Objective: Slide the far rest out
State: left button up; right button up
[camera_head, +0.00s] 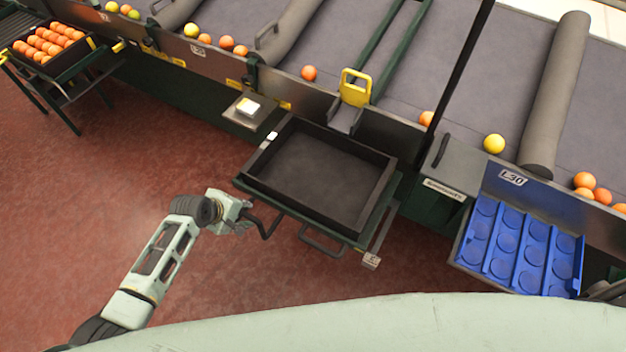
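An empty black tray (318,228) lies on a dark green rest (392,203) in front of the conveyor, at the middle of the head view. A bar handle (322,243) shows at the rest's near edge. My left gripper (268,228) is at the near left corner of this rest, close to its front edge. Its dark fingers blend with the dark metal, so I cannot tell whether they are open or touching it. At the far left, another rest (62,88) on legs bears a black crate (70,66) filled with oranges. My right gripper is not visible.
A blue tray (520,245) with round hollows and a sign (512,178) stands at the right. A small scale-like box (248,107) and a yellow handle (355,87) are on the conveyor's side. Loose fruit lies on the belts. Red floor is clear at the left.

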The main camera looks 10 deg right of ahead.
pick_arm(q)
grip_shut()
jog(key=shift+s+a, duration=0.1)
jog(key=s+a+p, duration=0.6)
jog(key=s, duration=0.2)
jog(key=shift+s+a, duration=0.2)
jog(key=shift+a, duration=0.05)
jog(key=o, duration=0.6)
grip_release()
jog(key=shift+w, duration=0.1)
dwell(0.7)
jog(key=shift+r, duration=0.1)
